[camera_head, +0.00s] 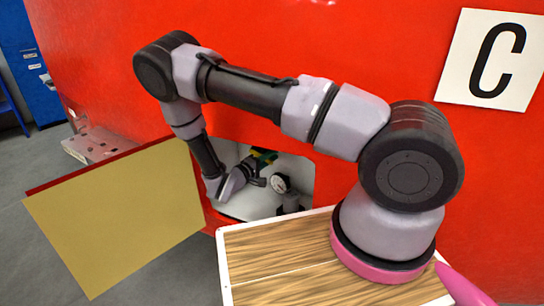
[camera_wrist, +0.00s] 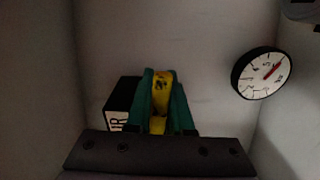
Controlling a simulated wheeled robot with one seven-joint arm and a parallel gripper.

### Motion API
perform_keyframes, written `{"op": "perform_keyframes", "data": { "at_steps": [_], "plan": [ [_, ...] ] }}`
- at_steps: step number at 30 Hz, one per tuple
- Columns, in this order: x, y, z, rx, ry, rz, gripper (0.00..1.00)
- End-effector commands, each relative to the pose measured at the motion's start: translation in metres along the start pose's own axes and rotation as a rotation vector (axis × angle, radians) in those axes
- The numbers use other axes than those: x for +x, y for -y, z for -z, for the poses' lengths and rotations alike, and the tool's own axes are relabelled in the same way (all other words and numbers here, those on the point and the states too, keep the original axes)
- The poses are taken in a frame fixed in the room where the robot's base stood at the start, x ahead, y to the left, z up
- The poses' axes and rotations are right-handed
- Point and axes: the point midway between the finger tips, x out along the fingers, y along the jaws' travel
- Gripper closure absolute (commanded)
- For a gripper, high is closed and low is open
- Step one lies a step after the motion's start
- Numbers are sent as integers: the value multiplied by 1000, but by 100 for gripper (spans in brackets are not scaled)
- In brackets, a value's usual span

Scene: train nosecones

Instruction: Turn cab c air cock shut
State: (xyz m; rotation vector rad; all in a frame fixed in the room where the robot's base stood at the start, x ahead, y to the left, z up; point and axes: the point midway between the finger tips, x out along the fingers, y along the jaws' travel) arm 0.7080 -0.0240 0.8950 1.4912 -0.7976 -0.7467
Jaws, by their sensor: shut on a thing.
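The air cock's yellow handle (camera_wrist: 160,92) is in the middle of the wrist view, between the two green fingers of my gripper (camera_wrist: 161,100). My gripper is shut on it. In the head view my gripper (camera_head: 262,160) is inside an opening in the red cab wall marked with a large C sign (camera_head: 490,60). The cock's body is hidden by my gripper, and I cannot tell its angle from the head view.
A round white gauge (camera_wrist: 259,73) with a red needle is on the right of the recess; it also shows in the head view (camera_head: 280,183). An open tan hatch door (camera_head: 120,220) stands left of the opening. A wood-topped surface (camera_head: 275,265) is below my arm.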

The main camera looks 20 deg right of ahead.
Motion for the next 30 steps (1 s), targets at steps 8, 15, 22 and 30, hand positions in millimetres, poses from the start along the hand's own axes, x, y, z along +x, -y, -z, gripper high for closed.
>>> {"op": "perform_keyframes", "data": {
  "at_steps": [8, 15, 22, 30],
  "plan": [
    [-1, 14, 2, 187, -4, 1, 100],
    [-1, 29, 7, 414, -4, 2, 100],
    [-1, 42, 14, 633, -3, 2, 100],
    [-1, 54, 27, 890, -4, 3, 100]
  ]
}}
